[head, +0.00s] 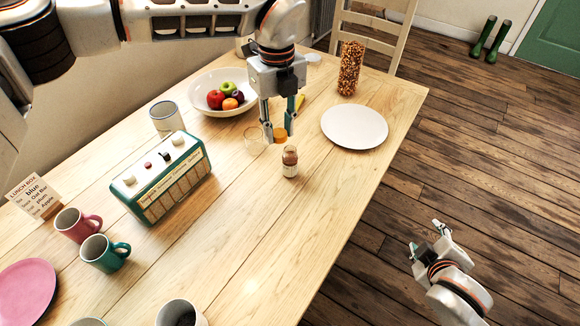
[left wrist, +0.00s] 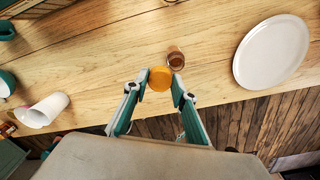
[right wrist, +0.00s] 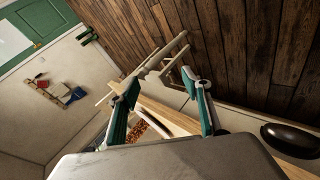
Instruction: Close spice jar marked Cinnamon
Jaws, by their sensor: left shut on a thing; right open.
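A small glass spice jar (head: 290,162) with brown contents and a pale label stands upright on the table. Its top shows no lid, and the label is too small to read. My left gripper (head: 279,136) is shut on an orange lid (head: 281,134), held just behind the jar in the head view and apart from its mouth. In the left wrist view the lid (left wrist: 160,79) sits between the fingertips, with the jar (left wrist: 176,58) just beyond it to the upper right. My right gripper (head: 432,243) is open and empty, out over the floor beyond the table's right edge.
A white plate (head: 354,127) lies right of the jar, and a tall nut-filled container (head: 350,68) stands behind it. A fruit bowl (head: 205,83) is behind left, a green radio (head: 160,180) left. Bare wood lies in front of the jar.

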